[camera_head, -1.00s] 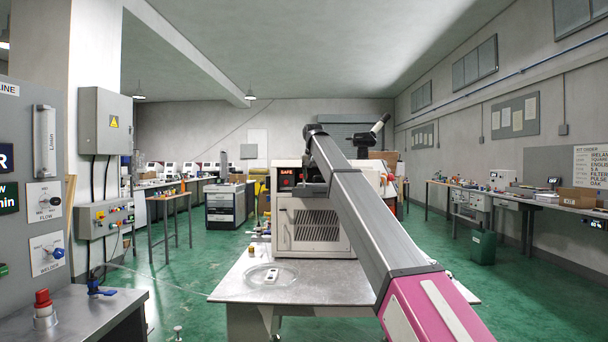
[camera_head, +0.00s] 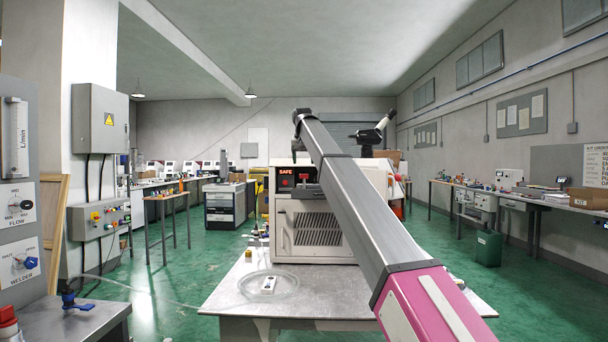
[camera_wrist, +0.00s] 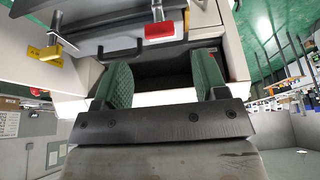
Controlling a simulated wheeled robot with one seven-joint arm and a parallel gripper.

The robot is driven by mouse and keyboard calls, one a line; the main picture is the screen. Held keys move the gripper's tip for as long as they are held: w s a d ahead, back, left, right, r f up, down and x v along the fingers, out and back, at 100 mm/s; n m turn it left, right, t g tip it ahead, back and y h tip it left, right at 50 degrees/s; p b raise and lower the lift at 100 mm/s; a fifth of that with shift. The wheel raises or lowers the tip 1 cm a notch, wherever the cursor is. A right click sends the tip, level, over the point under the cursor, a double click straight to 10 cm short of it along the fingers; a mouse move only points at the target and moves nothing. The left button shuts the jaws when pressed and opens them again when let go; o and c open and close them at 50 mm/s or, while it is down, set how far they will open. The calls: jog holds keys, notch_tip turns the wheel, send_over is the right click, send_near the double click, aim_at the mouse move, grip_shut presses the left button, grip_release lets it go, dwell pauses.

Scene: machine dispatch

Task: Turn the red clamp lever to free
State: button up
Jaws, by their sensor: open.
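In the head view, a small red T-shaped part (camera_head: 303,178), which looks like the clamp lever, stands on the front of the white machine (camera_head: 350,238), right of the lit SAFE sign (camera_head: 286,171). Its exact angle is too small to tell. In the wrist view my gripper (camera_wrist: 163,68) is open, its two green-padded fingers apart with nothing between them. A red block (camera_wrist: 159,31) with faint markings lies beyond the fingers, apart from them; I cannot tell whether it is the lever. In the head view my arm hides the gripper.
The machine stands on a grey table (camera_head: 225,298) with a small white part (camera_head: 268,285) in front. Green floor is free between bench and table.

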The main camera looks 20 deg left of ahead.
aim_at(304, 179)
jog(key=x, duration=0.6)
jog(key=shift+w+f, duration=0.1)
jog(key=shift+f, duration=0.05)
jog(key=c, duration=0.9)
